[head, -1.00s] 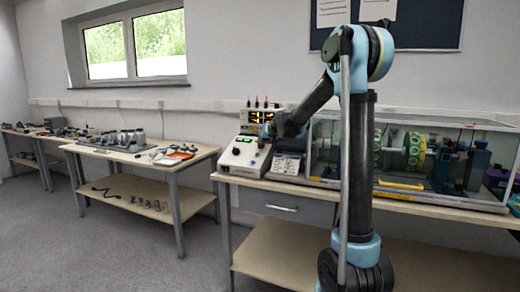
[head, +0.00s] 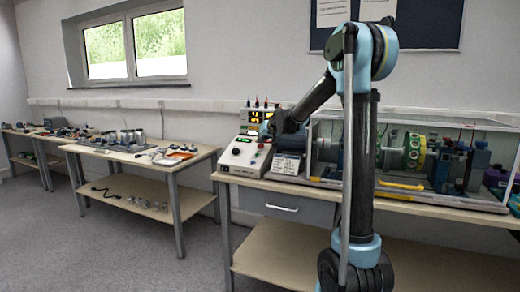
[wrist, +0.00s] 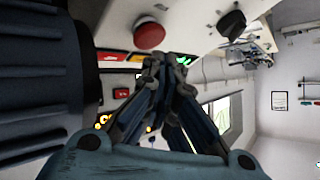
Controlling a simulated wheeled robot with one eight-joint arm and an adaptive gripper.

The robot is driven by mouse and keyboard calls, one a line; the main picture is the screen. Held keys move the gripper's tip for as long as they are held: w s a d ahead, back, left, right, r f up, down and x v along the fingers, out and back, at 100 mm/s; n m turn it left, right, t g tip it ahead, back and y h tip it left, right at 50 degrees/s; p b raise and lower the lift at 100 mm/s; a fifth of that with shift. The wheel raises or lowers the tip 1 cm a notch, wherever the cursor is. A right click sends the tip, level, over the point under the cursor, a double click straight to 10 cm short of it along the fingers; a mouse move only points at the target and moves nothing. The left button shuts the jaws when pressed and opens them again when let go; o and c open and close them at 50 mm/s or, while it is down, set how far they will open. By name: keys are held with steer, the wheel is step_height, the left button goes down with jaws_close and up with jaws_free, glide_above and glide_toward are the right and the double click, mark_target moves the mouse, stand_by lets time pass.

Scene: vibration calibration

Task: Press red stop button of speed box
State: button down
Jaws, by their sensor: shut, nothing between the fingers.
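The speed box (head: 240,155) is a pale box with a sloped front panel at the left end of the right bench. In the wrist view its red stop button (wrist: 150,36) is a round red dome, near the top centre. A black knob (wrist: 231,23) is to its right on the same white panel (wrist: 190,32). My gripper (wrist: 168,62) is shut and empty, its fingertips just below the button in the picture. A gap shows between them and the button. In the head view my gripper (head: 266,131) is small and dark over the box's upper right.
A display with lit digits (head: 258,115) stands behind the box. A small keypad unit (head: 287,164) sits right of it, then a clear-walled case (head: 400,190) with a rotor rig. Another bench (head: 130,155) with parts stands left. Open floor lies in front of the benches.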

steer(key=shift+r, duration=0.1)
steer(key=r, duration=0.1)
steer(key=s+r, duration=0.1)
steer(key=r, duration=0.1)
steer(key=s+r, duration=0.1)
steer(key=shift+a+r, duration=0.15)
steer(key=shift+a, duration=0.2)
steer(key=shift+s, duration=0.1)
stand_by(0.5)
